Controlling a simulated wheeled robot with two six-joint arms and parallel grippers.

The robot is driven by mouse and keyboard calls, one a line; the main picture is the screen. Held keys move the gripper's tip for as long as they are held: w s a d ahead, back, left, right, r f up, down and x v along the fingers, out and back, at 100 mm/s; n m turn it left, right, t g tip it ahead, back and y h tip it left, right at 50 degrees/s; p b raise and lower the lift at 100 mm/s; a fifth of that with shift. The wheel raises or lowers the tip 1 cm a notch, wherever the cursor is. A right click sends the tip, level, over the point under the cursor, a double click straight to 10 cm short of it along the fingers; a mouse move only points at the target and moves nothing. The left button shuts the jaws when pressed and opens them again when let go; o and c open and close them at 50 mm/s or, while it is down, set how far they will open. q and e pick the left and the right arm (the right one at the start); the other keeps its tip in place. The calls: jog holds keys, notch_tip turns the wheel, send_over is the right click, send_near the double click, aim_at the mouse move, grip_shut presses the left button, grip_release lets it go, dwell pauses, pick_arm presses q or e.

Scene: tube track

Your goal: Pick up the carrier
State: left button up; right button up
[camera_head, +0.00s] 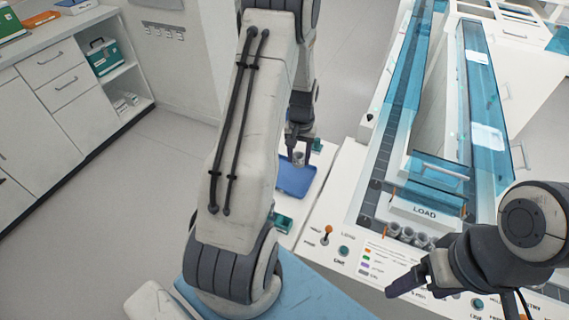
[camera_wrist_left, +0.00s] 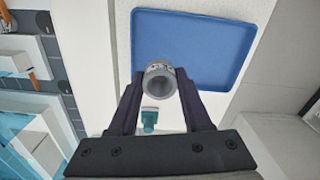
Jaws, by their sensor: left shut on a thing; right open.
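The carrier, a small grey cup-like ring (camera_wrist_left: 160,82), is between the fingertips of my left gripper (camera_wrist_left: 158,95) in the left wrist view. My left gripper also shows in the head view (camera_head: 299,148), shut on the carrier beside the blue tray (camera_head: 292,182). The tray also shows in the left wrist view (camera_wrist_left: 205,40), and the carrier overlaps its near edge there. I cannot tell the carrier's height. My right gripper (camera_head: 402,284) is open and empty over the front panel. Several similar grey carriers (camera_head: 408,234) stand at the LOAD end of the track.
The track machine (camera_head: 340,215) with blue clear covers (camera_head: 400,100) fills the right side. Its front panel has an orange-tipped lever (camera_head: 326,236) and buttons. A cabinet (camera_head: 60,90) with a green case (camera_head: 104,57) stands at left. The floor between is clear.

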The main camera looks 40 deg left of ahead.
pick_arm(q)
jog(key=w+d+r+p, duration=0.2)
jog(key=d+r, duration=0.4)
jog(key=r, duration=0.3)
jog(key=shift+w+p, duration=0.3)
jog(key=shift+p, duration=0.55)
